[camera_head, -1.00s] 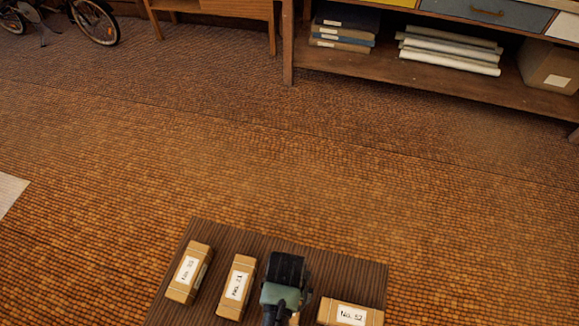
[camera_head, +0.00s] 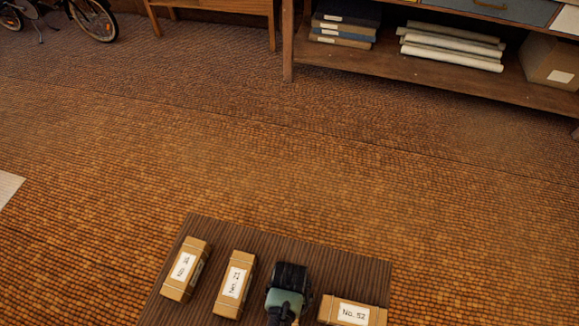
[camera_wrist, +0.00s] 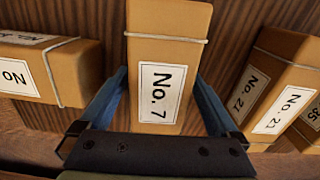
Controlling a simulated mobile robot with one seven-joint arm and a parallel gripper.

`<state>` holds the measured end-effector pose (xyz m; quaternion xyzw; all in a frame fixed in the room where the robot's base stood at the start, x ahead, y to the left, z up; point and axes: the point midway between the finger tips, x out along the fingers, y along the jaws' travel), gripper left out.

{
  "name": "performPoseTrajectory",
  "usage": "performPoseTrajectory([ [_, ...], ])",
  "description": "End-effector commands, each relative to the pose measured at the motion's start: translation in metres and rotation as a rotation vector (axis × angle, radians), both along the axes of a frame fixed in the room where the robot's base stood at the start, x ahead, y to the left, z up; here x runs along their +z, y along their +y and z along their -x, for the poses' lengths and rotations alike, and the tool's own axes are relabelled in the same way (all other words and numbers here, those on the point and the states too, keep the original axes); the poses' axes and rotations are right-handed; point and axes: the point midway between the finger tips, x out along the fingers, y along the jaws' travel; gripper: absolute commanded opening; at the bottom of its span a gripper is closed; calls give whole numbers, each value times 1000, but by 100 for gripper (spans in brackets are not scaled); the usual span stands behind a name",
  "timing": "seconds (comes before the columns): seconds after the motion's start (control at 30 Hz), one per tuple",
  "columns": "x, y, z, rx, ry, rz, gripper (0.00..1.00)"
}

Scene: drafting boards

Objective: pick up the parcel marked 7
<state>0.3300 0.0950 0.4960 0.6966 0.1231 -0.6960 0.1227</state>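The parcel marked No. 7 (camera_wrist: 158,90) is a tan box with a white label and a pale cord, in the middle of the wrist view. My gripper (camera_wrist: 160,75) reaches over it, with one blue finger along each side. The fingers look spread, with their tips close to the sides; contact is not clear. In the head view, my gripper (camera_head: 287,298) is over the slatted surface (camera_head: 273,241) and hides nearly all of this parcel.
Parcel No. 21 (camera_head: 235,284) and another parcel (camera_head: 185,269) lie left of my gripper in the head view. Parcel No. 52 (camera_head: 352,312) lies close on its right. Beyond the surface is open brown floor (camera_head: 300,170), then a shelf unit (camera_head: 440,77).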

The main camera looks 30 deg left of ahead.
Motion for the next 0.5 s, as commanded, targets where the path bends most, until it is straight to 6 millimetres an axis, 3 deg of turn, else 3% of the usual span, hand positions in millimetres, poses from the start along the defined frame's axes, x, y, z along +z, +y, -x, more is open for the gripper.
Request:
performPoseTrajectory([
  [0.07, 0, 0, 0, 0, 0, 0, 80],
  [0.5, 0, 0, 0, 0, 1, 0, 1],
])
